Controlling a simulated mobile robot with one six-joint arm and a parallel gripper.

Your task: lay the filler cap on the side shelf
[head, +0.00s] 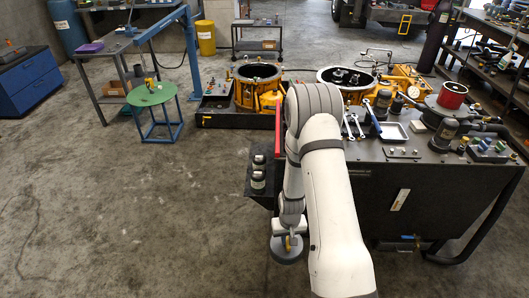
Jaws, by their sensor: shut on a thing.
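My gripper (289,238) hangs low in front of the left end of the dark workbench, at the lower middle of the head view. It is shut on what looks like the filler cap (287,254), a round, flat grey disc with a small yellow part at its middle. The cap is held clear of the floor; the fingertips are too small to make out well. The side shelf (250,186) is a dark ledge at the bench's left end, up and left of the gripper. My own arm hides part of it.
The bench top holds wrenches (352,124), a white tray (394,132) and a red-topped housing (452,95). A green round stool (151,94) stands at left. The floor at left is clear.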

